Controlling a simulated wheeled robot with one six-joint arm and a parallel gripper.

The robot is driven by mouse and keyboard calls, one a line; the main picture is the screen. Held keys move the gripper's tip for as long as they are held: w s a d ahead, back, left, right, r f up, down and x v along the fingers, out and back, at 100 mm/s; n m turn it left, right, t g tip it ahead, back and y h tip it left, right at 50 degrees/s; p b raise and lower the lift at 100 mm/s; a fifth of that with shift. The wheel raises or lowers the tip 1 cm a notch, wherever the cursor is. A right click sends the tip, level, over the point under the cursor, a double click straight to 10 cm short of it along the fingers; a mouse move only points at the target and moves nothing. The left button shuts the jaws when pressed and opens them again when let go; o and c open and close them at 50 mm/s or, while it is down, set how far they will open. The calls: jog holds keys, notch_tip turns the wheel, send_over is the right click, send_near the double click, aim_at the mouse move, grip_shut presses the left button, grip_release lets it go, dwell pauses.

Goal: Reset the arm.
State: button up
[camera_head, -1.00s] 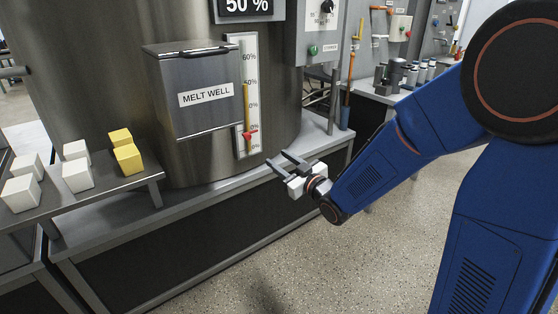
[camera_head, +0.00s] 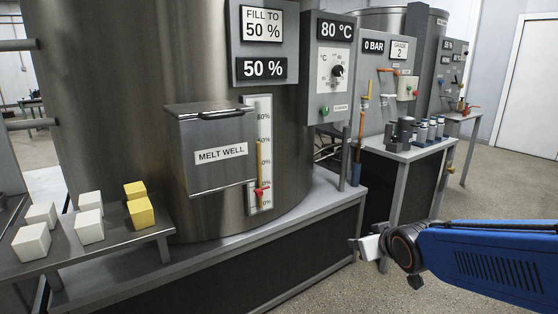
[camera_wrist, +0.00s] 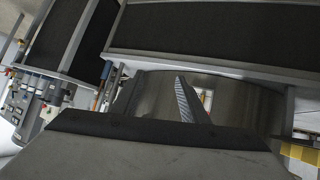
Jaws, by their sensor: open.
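My gripper (camera_head: 366,249) is at the lower right of the head view, at the end of my blue arm. It is in front of the bench edge and apart from everything. The gripper is small and nearly side-on in this view, and nothing shows in it; it is open. The wrist view shows a large blurred grey part close to the lens and a tilted picture of the bench and the steel tank (camera_wrist: 240,105).
A steel tank (camera_head: 110,100) carries the melt well box (camera_head: 215,150) and a level gauge. White and yellow blocks (camera_head: 140,212) sit on a low shelf at left. A control panel (camera_head: 331,65) reads 80 °C. Another bench with small bottles stands behind. Open floor lies at right.

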jog(key=s+d+m+g, duration=0.1)
jog(key=s+d+g, duration=0.1)
jog(key=s, duration=1)
jog(key=s+d+f+m+g+h, duration=0.1)
jog(key=s+d+m+g, duration=0.1)
jog(key=s, duration=1)
jog(key=shift+s+d+f+g, duration=0.2)
jog(key=shift+d+g, duration=0.65)
jog(key=shift+g, duration=0.15)
